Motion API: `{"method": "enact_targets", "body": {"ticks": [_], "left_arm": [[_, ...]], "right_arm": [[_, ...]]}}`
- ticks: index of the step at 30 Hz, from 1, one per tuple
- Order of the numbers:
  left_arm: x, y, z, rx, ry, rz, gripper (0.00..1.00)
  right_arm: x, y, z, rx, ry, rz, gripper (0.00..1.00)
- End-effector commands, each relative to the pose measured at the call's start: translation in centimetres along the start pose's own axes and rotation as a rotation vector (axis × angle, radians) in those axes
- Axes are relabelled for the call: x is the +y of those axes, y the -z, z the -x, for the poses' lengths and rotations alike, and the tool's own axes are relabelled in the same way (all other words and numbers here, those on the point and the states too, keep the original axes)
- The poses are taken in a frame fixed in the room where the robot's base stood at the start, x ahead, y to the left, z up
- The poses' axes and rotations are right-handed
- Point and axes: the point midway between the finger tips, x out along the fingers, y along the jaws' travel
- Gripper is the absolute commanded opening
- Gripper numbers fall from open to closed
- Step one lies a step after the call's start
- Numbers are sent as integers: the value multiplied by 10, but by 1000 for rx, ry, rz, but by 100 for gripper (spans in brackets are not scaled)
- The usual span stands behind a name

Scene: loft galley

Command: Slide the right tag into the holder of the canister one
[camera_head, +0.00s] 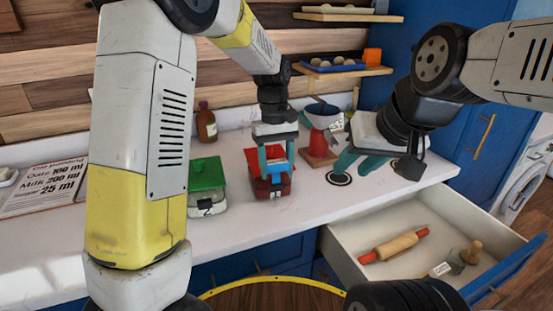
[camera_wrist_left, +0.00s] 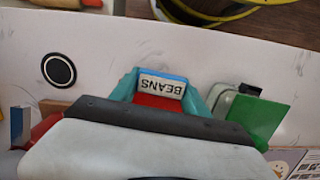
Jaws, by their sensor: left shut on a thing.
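A red canister (camera_head: 271,187) stands on the white counter; its number is not readable. My left gripper (camera_head: 277,166) is at this canister, its teal fingers pointing down at the front. In the left wrist view the left gripper (camera_wrist_left: 162,88) is shut on a white tag (camera_wrist_left: 162,87) reading BEANS, with a blue edge. The tag is in front of the red surface; I cannot tell whether it touches the holder. A green-lidded canister (camera_head: 208,186) marked 2 stands to the left. My right gripper (camera_head: 358,163) is open and empty over the counter, right of the red canister.
A recipe board (camera_head: 42,190) lies at the left. A brown bottle (camera_head: 206,123) stands at the back.

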Motion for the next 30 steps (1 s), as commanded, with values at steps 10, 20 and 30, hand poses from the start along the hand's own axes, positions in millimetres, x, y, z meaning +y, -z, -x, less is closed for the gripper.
{"method": "enact_targets", "body": {"ticks": [10,20,30], "left_arm": [[0,0,-3,0,0,0,15],[0,1,-8,0,0,-1,15],[0,1,-9,0,0,0,15]], "right_arm": [[0,0,0,0,0,0,35],[0,0,0,0,0,0,35],[0,0,0,0,0,0,35]]}}
